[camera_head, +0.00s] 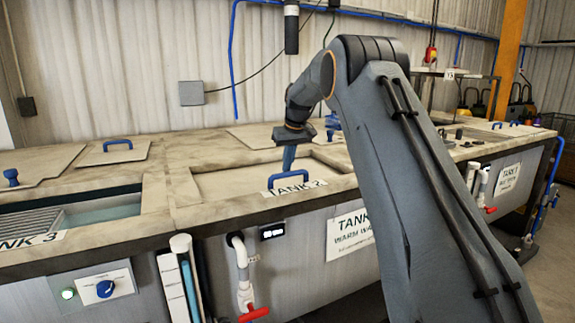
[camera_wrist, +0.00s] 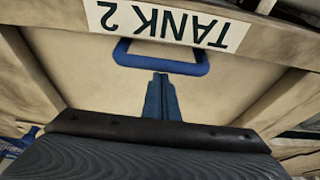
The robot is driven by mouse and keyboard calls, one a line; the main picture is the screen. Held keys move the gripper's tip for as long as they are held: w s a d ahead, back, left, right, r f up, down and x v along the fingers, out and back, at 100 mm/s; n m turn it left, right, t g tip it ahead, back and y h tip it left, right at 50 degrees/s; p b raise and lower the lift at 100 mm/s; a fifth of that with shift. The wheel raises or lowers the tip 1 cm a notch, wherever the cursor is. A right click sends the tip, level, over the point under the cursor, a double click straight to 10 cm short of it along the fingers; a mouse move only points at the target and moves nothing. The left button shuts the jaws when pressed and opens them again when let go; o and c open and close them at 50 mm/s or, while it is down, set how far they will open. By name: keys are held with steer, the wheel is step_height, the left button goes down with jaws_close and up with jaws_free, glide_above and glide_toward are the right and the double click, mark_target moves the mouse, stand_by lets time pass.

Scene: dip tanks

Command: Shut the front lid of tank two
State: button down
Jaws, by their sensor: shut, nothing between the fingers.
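The front lid of tank two (camera_head: 235,182) is a beige panel lying flat in its frame, with no water showing around it. Its blue loop handle (camera_head: 291,178) stands near the front edge, by the TANK 2 label (camera_head: 308,187). The label (camera_wrist: 170,22) and the handle (camera_wrist: 160,66) also show in the wrist view, the label upside down. My gripper (camera_head: 288,165) points down over the lid, behind the handle. Its blue fingers (camera_wrist: 161,78) are together and empty, with the tips close to the handle's bar. I cannot tell whether they touch it.
Tank three at left has an open front with water (camera_head: 105,209) showing. A blue-handled lid (camera_head: 113,153) lies behind it. A dark cylinder (camera_head: 291,28) hangs above the bench. Pipes with a red valve handle (camera_head: 254,313) run down the tank front.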

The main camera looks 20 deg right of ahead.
step_height(320, 180, up, 10)
steer(key=b, duration=0.3)
steer(key=s+a+f+g, duration=0.1)
steer(key=s+a+f, duration=0.1)
steer(key=s+f, duration=0.7)
steer(key=s+a+f+m+g, duration=0.1)
steer(key=s+f, duration=0.8)
steer(key=s, duration=1.3)
steer(key=s+a+f+m+g, duration=0.1)
steer(key=s+a+f, duration=0.2)
steer(key=s+f, duration=0.5)
steer(key=s, duration=0.8)
steer(key=shift+f+h, duration=0.4)
